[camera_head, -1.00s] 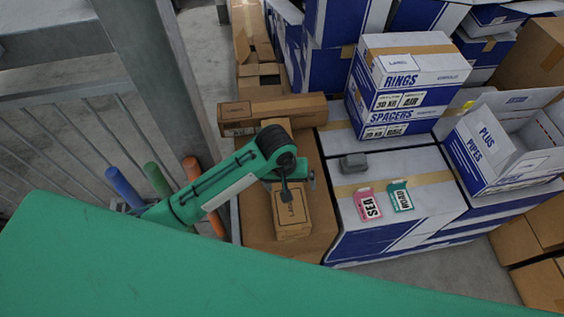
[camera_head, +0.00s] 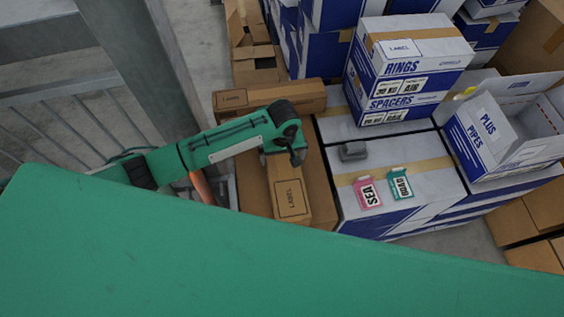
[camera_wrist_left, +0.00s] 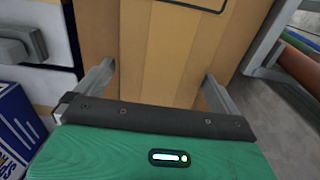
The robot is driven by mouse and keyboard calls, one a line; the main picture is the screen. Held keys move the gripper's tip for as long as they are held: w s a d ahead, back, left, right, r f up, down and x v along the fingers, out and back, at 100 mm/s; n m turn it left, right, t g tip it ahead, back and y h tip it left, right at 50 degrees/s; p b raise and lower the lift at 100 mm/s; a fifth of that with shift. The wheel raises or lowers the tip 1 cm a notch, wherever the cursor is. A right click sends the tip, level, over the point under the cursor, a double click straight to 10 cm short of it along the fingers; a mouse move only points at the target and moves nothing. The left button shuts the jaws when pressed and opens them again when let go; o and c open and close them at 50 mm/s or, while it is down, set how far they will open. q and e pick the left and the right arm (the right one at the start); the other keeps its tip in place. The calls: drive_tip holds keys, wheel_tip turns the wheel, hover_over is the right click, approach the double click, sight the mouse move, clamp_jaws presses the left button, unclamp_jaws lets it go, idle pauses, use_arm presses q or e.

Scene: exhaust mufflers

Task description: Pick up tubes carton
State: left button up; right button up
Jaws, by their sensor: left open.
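A long brown carton with a label (camera_head: 291,198) lies on a larger brown box (camera_head: 256,188), left of the white-blue cartons. No frame shows the word "tubes" on it. My left gripper (camera_head: 282,160) is over the far part of this carton, and my arm hides some of it. In the left wrist view the gripper (camera_wrist_left: 155,85) is open, its two fingers apart over brown cardboard (camera_wrist_left: 165,45). I cannot tell whether they touch it. Another long brown carton (camera_head: 235,99) lies crosswise behind my arm. My right gripper is not in view.
White-blue cartons stand at right, with a grey object (camera_head: 353,151), a pink tag (camera_head: 367,192) and a green tag (camera_head: 401,183) on top. A RINGS box (camera_head: 412,68) and an open PIPES box (camera_head: 490,140) stand behind. A grey post (camera_head: 160,70) and railing are at left.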

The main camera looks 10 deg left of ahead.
use_arm(q)
drive_tip(key=shift+a+f+p, duration=0.2)
drive_tip(key=shift+f+p, duration=0.45)
drive_tip(key=shift+f, duration=2.1)
drive_tip(key=shift+w, duration=0.15)
drive_tip(key=c, duration=1.3)
